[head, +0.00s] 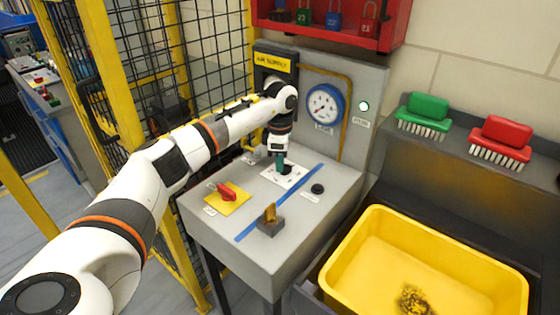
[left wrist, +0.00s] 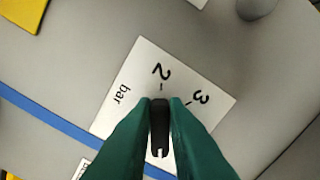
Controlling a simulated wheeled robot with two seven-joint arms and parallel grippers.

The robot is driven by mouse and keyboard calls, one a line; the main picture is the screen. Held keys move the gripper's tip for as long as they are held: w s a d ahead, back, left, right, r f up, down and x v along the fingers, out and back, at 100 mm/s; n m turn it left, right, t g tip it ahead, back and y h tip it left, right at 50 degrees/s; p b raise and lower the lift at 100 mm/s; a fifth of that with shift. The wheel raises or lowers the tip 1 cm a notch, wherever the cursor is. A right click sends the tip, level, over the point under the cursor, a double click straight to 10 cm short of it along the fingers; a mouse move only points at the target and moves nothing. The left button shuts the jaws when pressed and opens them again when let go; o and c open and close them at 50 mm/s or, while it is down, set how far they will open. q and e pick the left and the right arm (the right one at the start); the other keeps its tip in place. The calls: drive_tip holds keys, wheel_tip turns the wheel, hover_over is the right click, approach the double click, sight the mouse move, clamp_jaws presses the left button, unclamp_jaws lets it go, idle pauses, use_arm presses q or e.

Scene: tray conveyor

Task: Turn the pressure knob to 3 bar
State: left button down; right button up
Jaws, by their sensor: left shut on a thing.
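The pressure knob (left wrist: 160,122) is black and sits between the teal fingers of my left gripper (left wrist: 160,118) in the left wrist view. The gripper is shut on it. A white mark shows on the knob's near end; its far end lies by the tick under "2". The white scale plate (left wrist: 133,92) reads "2", "3" and "bar"; my fingers hide the rest. In the head view my left gripper (head: 281,162) points down at the plate (head: 290,181) on the grey console. The round blue-rimmed gauge (head: 325,103) is behind; its reading is too small to tell. My right gripper is not in view.
A red switch on a yellow plate (head: 239,201), a yellow-handled device (head: 270,222) and a black button (head: 317,188) are on the console. A green lamp (head: 364,106) is lit. A yellow bin (head: 349,242) stands at right, a mesh fence (head: 220,40) behind.

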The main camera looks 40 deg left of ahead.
sight(286, 173)
use_arm(q)
drive_tip(key=n, duration=0.4)
drive_tip(key=n+p, duration=0.1)
drive_tip(key=n, duration=0.1)
drive_tip(key=shift+s+d, duration=0.25)
drive_tip(key=n, duration=0.3)
drive_tip(key=n+p, duration=0.1)
drive_tip(key=n, duration=0.1)
drive_tip(key=shift+s+d, duration=0.1)
drive_tip(key=shift+d, duration=0.2)
drive_tip(key=n, duration=0.2)
drive_tip(key=n+p, duration=0.1)
drive_tip(key=n, duration=0.4)
drive_tip(key=shift+d, duration=0.35)
drive_tip(key=n, duration=0.3)
drive_tip(key=n+p, duration=0.1)
drive_tip(key=n, duration=0.1)
drive_tip(key=shift+w+d, duration=0.2)
drive_tip(key=shift+w, duration=0.05)
drive_tip(key=shift+n, duration=0.3)
drive_tip(key=c, duration=1.4)
unclamp_jaws()
drive_tip(key=shift+w, duration=0.1)
drive_tip(key=shift+c, duration=0.2)
wheel_tip(286, 173, up, 12)
drive_tip(key=b, duration=0.2)
